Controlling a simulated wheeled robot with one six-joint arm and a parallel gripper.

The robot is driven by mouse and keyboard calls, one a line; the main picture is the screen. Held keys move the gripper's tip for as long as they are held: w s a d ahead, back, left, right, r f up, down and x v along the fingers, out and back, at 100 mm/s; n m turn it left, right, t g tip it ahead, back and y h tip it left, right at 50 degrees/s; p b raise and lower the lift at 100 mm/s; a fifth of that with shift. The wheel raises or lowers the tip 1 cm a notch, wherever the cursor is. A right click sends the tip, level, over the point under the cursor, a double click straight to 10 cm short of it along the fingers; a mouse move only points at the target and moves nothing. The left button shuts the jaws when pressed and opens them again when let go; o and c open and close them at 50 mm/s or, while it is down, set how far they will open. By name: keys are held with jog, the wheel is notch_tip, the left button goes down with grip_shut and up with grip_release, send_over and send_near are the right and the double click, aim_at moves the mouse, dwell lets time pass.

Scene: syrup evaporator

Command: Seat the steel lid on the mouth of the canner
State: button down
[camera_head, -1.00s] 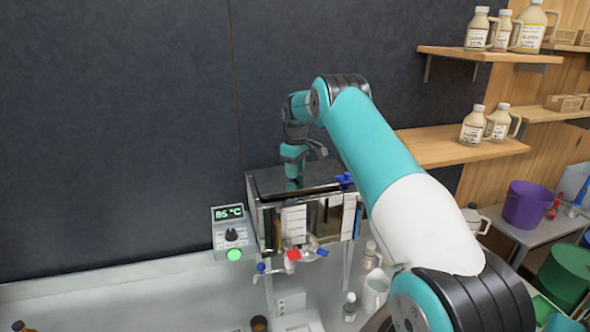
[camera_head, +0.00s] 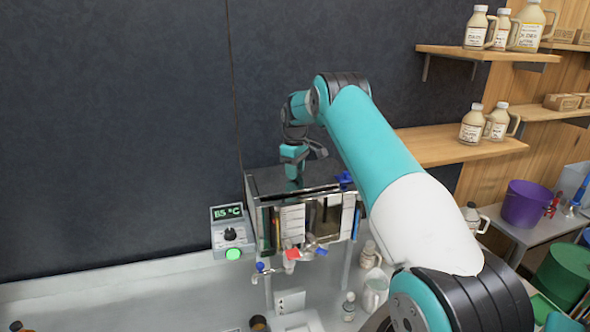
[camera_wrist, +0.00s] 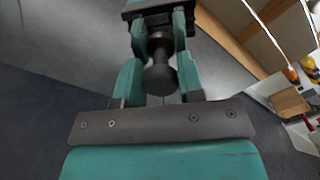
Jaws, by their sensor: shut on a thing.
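The canner (camera_head: 330,215) is a box-shaped steel vessel with glossy front panels and valves below, against the dark wall in the head view. The steel lid (camera_head: 322,180) lies roughly level across its top and covers the mouth. I cannot tell whether its rim is fully down all round. In the wrist view my gripper (camera_wrist: 158,60) is shut on the lid's dark round knob (camera_wrist: 160,78). Grey lid surface (camera_wrist: 85,50) shows behind it.
A controller with a green display (camera_head: 231,230) stands left of the canner. Small jugs (camera_head: 371,255) and a white mug (camera_head: 375,292) stand to its lower right. Wooden shelves (camera_head: 460,144) with syrup jugs are at the right. The wall is close behind.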

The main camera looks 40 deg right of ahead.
jog(key=shift+f, duration=0.1)
dwell(0.3)
jog(key=shift+c, duration=0.9)
grip_release()
jog(key=shift+f, duration=0.1)
jog(key=shift+r+p, duration=1.3)
jog(key=shift+r, duration=2.25)
